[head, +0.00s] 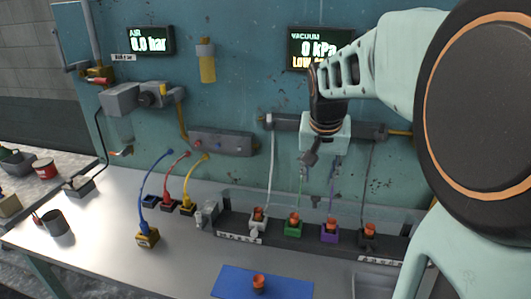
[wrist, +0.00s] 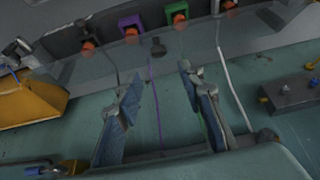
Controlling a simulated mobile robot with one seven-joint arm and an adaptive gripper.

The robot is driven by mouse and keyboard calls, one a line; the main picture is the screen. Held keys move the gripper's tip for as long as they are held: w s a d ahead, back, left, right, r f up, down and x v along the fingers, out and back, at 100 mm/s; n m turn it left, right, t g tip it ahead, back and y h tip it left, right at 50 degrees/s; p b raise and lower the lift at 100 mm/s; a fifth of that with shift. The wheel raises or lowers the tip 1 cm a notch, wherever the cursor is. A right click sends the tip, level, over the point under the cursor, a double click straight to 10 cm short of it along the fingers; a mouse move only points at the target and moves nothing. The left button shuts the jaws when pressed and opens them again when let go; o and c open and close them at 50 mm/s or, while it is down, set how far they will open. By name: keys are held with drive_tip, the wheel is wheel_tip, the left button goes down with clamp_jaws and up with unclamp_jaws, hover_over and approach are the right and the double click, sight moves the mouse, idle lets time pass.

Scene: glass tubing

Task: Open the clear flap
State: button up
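The clear flap (head: 268,200) is a see-through panel running along the back of the black socket rail (head: 275,232). In the wrist view the flap (wrist: 110,60) lies in front of the row of sockets. A small dark knob (head: 315,201) stands at the flap's middle; it also shows in the wrist view (wrist: 158,47), ahead of and between my fingertips. My gripper (head: 322,172) hangs above the flap near the wall. Its two fingers are spread with nothing between them in the wrist view (wrist: 162,78). I cannot tell whether a fingertip touches the panel.
White, green, purple and black sockets with orange plugs sit on the rail; thin tubes rise behind. A blue mat (head: 235,281) with an orange-topped piece lies in front. Blue, red and yellow cabled connectors stand left. A grey bar (head: 370,130) runs along the wall behind my gripper.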

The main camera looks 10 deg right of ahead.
sight(315, 200)
drive_tip(key=x, duration=0.8)
drive_tip(key=shift+w, duration=0.1)
clamp_jaws()
